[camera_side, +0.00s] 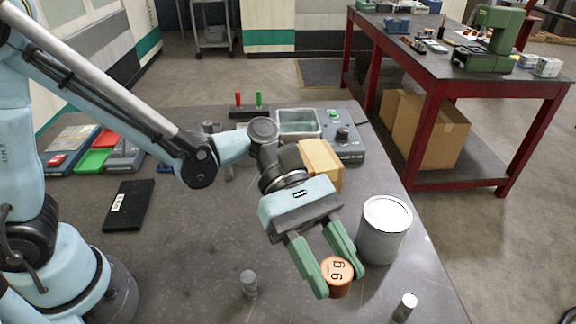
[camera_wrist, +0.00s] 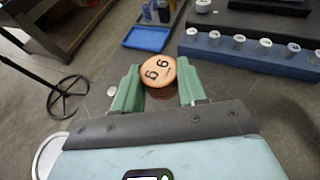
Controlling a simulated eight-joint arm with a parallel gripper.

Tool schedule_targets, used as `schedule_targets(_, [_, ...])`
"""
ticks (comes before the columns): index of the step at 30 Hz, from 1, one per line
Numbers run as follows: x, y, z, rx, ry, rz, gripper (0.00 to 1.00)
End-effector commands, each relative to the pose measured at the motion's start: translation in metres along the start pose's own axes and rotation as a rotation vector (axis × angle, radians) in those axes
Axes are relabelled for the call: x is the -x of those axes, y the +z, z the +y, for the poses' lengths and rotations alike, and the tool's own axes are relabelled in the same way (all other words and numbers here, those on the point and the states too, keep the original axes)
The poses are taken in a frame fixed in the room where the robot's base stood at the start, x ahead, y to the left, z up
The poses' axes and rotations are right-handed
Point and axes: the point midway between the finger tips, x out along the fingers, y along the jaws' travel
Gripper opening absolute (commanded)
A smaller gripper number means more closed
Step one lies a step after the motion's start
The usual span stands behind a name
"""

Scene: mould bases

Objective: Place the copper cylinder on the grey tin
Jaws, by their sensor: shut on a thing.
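The copper cylinder (camera_side: 338,274) has a dark marking on its orange top. It is held between the green fingers of my gripper (camera_side: 330,272), which is shut on it. The cylinder also shows between the fingertips in the wrist view (camera_wrist: 160,75). The grey tin (camera_side: 383,230) stands upright on the table, right of my gripper and a little behind it in the side view. The cylinder is apart from the tin's top. A pale round edge (camera_wrist: 48,152) at the lower left of the wrist view looks like the tin's rim, mostly hidden by my gripper.
Small metal cylinders (camera_side: 249,283) and (camera_side: 405,307) stand on the dark table (camera_side: 190,250). A tan block (camera_side: 321,163), a device with a knob (camera_side: 343,139) and a grey bin (camera_side: 297,122) are behind my gripper. A black case (camera_side: 129,205) lies left.

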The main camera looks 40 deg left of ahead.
Motion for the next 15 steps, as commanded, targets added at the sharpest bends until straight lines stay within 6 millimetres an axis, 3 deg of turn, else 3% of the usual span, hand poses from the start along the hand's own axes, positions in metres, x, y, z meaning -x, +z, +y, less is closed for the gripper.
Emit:
schedule_targets(6, [0.011, 0.038, 0.056, 0.03, 0.073, -0.002, 0.0])
schedule_targets(15, [0.021, 0.07, 0.09, 0.054, 0.129, -0.004, 0.0])
